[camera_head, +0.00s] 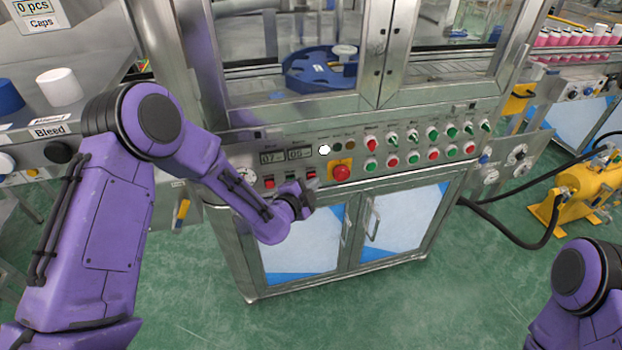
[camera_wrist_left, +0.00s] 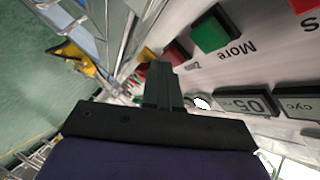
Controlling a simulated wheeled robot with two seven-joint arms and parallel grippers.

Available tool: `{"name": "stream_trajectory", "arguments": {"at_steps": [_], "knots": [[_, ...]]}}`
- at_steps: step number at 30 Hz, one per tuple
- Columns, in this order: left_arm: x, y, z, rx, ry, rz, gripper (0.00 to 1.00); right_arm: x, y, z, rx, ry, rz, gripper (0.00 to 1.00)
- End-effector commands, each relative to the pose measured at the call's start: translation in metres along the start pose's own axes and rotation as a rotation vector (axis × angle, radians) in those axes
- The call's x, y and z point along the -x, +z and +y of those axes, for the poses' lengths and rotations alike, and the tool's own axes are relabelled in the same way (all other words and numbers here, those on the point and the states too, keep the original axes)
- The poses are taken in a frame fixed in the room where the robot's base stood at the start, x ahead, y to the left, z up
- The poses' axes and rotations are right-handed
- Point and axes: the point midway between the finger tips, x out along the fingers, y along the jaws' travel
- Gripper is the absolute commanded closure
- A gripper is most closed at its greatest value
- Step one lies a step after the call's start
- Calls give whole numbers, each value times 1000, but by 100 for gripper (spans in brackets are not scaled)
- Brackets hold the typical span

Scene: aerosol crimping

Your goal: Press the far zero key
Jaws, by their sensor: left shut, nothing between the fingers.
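The far zero key is taken to be the red key (camera_head: 311,175) at the right end of a row of three square keys on the machine's front panel. In the left wrist view the red key (camera_wrist_left: 178,52) has a small label that seems to read "Zero". My left gripper (camera_head: 313,184) is shut and empty, close in front of this key. Its dark fingers (camera_wrist_left: 163,72) show beside the key in the wrist view, partly overlapping it. I cannot tell whether they touch. My right gripper is out of view; only part of its arm shows at lower right.
A green key (camera_wrist_left: 210,32) marked "More" sits beside the red key. Another red key (camera_head: 269,183) is at the row's left end. A large red stop button (camera_head: 341,173) on a yellow plate is just right. Displays (camera_head: 300,153) and a lit white lamp (camera_head: 324,149) are above.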

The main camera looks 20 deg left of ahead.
Motion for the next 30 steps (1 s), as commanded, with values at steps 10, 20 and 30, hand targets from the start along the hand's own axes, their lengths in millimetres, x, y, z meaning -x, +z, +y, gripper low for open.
{"name": "stream_trajectory", "arguments": {"at_steps": [10,20,30], "knots": [[-1,1,-1,0,-1,0,100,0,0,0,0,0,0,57],[7,-5,5,-1,0,1,100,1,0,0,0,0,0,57],[10,-7,7,-1,-1,0,100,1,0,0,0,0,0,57]]}}
